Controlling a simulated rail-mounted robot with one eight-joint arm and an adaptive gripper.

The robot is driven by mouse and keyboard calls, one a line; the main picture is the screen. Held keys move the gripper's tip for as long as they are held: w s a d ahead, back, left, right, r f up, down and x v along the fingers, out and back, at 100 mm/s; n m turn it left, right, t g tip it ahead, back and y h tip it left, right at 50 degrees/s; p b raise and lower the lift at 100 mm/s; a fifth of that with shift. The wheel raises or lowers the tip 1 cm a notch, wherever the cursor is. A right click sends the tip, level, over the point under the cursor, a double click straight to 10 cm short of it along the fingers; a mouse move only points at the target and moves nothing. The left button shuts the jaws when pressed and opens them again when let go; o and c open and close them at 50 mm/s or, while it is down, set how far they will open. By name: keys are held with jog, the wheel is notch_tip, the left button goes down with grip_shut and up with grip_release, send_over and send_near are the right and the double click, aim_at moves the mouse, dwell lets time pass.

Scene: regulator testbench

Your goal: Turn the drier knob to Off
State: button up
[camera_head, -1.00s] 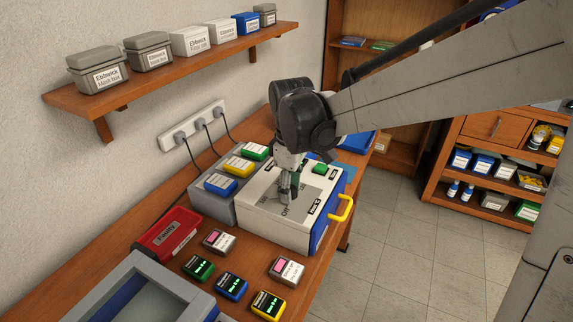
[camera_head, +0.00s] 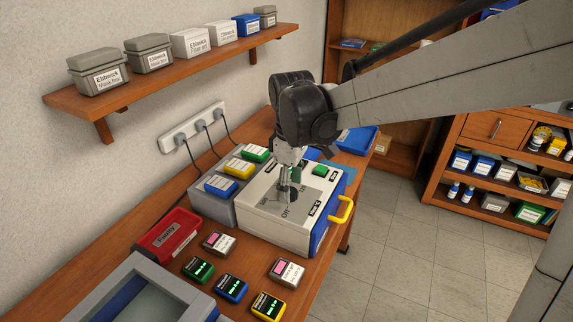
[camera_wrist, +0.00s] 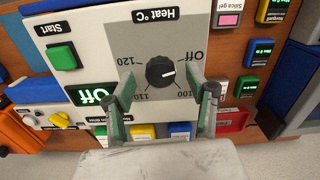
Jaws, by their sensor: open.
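The drier is a white box (camera_head: 262,213) with a blue front and a yellow handle on the bench. Its round black knob (camera_wrist: 160,72) sits on a grey dial panel under "Heat °C" in the wrist view. In the head view my gripper (camera_head: 289,193) points down over the panel and hides the knob.
A green Start button (camera_wrist: 62,56) is on the drier's top. A grey unit (camera_head: 222,202) with coloured blocks stands left of the drier. A red Faulty tray (camera_head: 168,236) and several small labelled boxes lie in front. The wall shelf (camera_head: 180,70) is behind.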

notch_tip(320, 180, up, 10)
jog(key=shift+r, duration=0.25)
jog(key=shift+d, duration=0.1)
jog(key=s+d+f+m+t, duration=0.2)
jog(key=s+d+m, duration=0.4)
jog(key=s, duration=0.3)
jog(key=s+d+f+m+t, duration=0.3)
jog(key=s+d+m+t, duration=0.2)
jog(key=s+d, duration=0.4)
jog(key=shift+d+m, duration=0.3)
jog(key=shift+m, duration=0.6)
jog(key=shift+s, duration=0.1)
